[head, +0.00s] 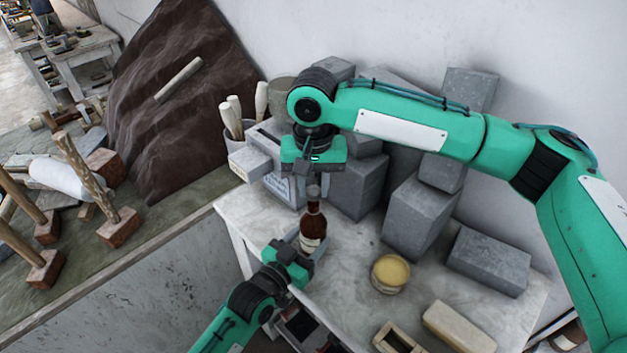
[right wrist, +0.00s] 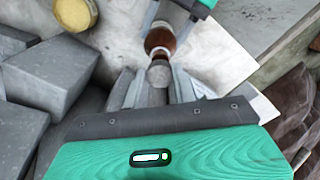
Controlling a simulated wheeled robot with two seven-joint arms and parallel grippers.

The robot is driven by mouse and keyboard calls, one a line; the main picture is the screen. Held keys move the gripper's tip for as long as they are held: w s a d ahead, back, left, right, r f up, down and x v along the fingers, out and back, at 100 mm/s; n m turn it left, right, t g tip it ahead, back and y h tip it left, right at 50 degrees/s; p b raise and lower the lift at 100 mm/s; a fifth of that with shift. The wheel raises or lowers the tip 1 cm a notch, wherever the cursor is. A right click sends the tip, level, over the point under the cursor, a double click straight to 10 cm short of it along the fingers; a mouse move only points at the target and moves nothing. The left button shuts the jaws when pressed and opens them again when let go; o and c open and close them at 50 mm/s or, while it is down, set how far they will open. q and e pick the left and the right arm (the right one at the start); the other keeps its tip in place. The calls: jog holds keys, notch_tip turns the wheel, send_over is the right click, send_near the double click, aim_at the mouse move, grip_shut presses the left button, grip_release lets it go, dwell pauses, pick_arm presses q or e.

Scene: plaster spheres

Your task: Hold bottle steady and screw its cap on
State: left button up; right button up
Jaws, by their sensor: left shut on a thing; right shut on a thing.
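A dark brown bottle (head: 312,229) with a pale label stands upright near the left edge of the white table. My left gripper (head: 301,243) is shut on the bottle's body from the lower left. A grey cap (head: 313,192) is at the bottle's top, between the fingers of my right gripper (head: 312,188), which points down from above and is shut on it. In the right wrist view the cap (right wrist: 159,74) lines up with the bottle neck (right wrist: 158,52). I cannot tell how far the cap is seated on the thread.
Grey stone blocks (head: 414,220) stand close behind and right of the bottle. A round tub with yellow contents (head: 390,272) and a pale block (head: 459,327) are on the table's right part. Tool handles (head: 232,118) stand behind at left. Bare tabletop lies between bottle and tub.

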aim_at(313, 227)
jog(key=shift+f, duration=0.25)
dwell(0.3)
jog(key=shift+f, duration=0.8)
jog(key=shift+f, duration=0.55)
jog(key=m, duration=0.9)
jog(key=shift+a+f, duration=0.1)
jog(key=m, duration=1)
jog(key=shift+w, duration=0.1)
